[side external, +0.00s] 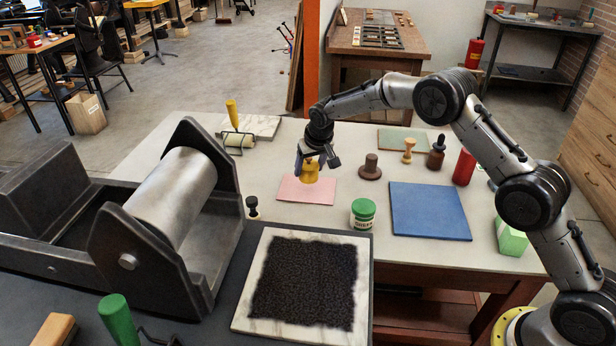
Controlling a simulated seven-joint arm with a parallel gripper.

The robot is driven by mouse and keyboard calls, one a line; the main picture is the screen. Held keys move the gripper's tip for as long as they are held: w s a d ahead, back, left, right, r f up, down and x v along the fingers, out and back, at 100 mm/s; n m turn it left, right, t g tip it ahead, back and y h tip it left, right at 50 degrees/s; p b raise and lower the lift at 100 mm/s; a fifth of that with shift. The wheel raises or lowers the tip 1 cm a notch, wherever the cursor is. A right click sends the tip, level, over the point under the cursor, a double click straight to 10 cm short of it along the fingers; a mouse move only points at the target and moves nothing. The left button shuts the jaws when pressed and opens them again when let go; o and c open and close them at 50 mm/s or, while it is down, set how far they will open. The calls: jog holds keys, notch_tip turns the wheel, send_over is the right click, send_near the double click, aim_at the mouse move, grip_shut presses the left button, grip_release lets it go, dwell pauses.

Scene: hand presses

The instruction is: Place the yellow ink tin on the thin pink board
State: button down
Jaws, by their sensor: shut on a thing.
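The yellow ink tin (310,174) is between the fingers of my gripper (311,163), which is shut on it and points down. The thin pink board (290,189) lies flat on the pale table. The tin appears over the right part of the pink board, towards its back edge. I cannot tell from this view whether the tin touches the board or hangs just above it. The gripper hides the top of the tin.
A dark brown knobbed piece (370,168) stands close right of the board, with a green-lidded tin (363,211) in front. A blue board (429,210) lies further right. A black stamp (252,206) and the large roller press (172,196) are at left.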

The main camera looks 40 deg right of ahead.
aim_at(308, 176)
jog(key=shift+w+f, duration=0.35)
jog(key=shift+f, duration=1.45)
jog(key=shift+f, duration=0.15)
jog(key=shift+c, duration=0.2)
grip_release()
jog(key=shift+s+f, duration=0.1)
jog(key=shift+r, duration=0.3)
jog(key=v, duration=1.1)
jog(key=shift+s+r, duration=0.3)
jog(key=shift+r, duration=0.05)
